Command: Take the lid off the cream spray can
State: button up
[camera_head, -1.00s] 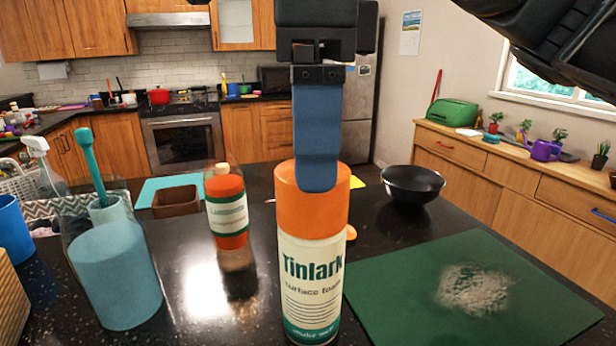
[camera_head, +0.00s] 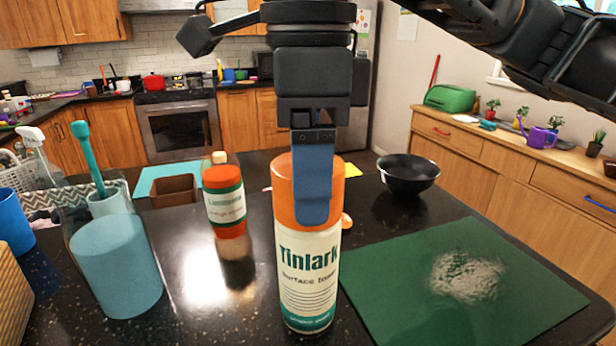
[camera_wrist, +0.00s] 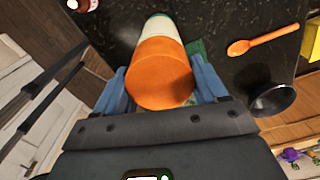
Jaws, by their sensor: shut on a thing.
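The cream spray can (camera_head: 307,270), labelled Tinlark surface foam, stands upright on the dark counter. Its orange lid (camera_head: 283,190) sits on its top, with no gap visible between lid and can. My gripper (camera_head: 313,212) points straight down over the can, its blue near finger covering much of the lid's front. In the wrist view the lid (camera_wrist: 160,75) lies between the two blue fingers, one on each side, and they are shut on it. The far finger is hidden in the head view.
A green mat (camera_head: 470,320) with a grey patch lies right of the can, a black bowl (camera_head: 408,178) behind it. An orange-capped bottle (camera_head: 224,205) and a blue container (camera_head: 115,270) stand to the left. An orange spoon (camera_wrist: 262,40) lies near the can.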

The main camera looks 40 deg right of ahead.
jog(key=c, duration=0.3)
jog(key=shift+r, duration=0.15)
jog(key=shift+r, duration=0.55)
notch_tip(320, 180, up, 3)
jog(key=shift+f+b, duration=0.1)
jog(key=shift+b, duration=0.6)
jog(key=w+a+r, duration=0.1)
jog(key=w+r, duration=0.1)
jog(key=w, duration=0.1)
jog(key=w+a+r+b, duration=0.1)
jog(key=w+r, duration=0.1)
jog(key=w, duration=0.2)
jog(key=w+a+r+b, duration=0.1)
jog(key=w+r, duration=0.1)
jog(key=w, duration=0.2)
jog(key=shift+w+a+r, duration=0.1)
jog(key=shift+a+r, duration=0.05)
jog(key=shift+r, duration=0.25)
